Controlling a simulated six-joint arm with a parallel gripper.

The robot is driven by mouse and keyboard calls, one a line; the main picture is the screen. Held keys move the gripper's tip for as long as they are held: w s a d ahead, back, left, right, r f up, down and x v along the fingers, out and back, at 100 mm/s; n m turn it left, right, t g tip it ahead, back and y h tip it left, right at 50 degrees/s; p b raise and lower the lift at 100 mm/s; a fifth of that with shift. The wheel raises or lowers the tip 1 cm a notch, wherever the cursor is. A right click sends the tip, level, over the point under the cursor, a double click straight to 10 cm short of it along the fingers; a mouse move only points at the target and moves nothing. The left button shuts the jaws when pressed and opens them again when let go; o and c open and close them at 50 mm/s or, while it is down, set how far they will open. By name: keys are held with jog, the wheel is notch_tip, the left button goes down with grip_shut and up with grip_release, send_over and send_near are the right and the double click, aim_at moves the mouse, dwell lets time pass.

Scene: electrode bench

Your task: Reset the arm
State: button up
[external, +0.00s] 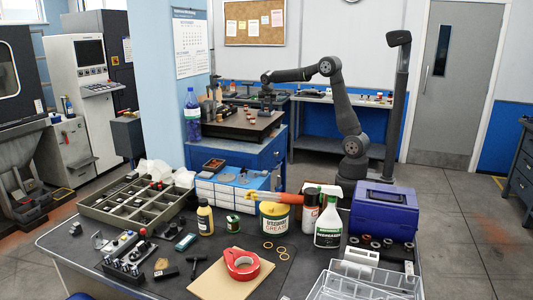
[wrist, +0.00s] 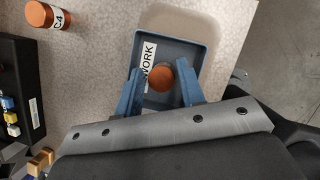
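My gripper (wrist: 159,68) points down over a small blue-grey tray with a white "WORK" label (wrist: 148,58). Its two blue fingers stand apart, one on each side of a round copper-orange electrode (wrist: 161,78) in the tray's area. A narrow gap shows beside the electrode, so the gripper looks open. In the external view my gripper (external: 267,101) is low over the bench top (external: 225,128) at the back, too small to show its fingers clearly. Another orange electrode, labelled "C4" (wrist: 48,15), lies at the upper left of the wrist view.
A black holder (wrist: 22,85) with coloured blocks stands left of the tray. The blue water bottle (external: 192,115) stands on the bench's left side. The cluttered front table (external: 60,235) holds bottles, a compartment tray (external: 95,212) and a blue box (external: 385,208). Open floor lies to the right.

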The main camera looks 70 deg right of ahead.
jog(key=shift+r, duration=1.05)
jog(key=shift+f, duration=0.1)
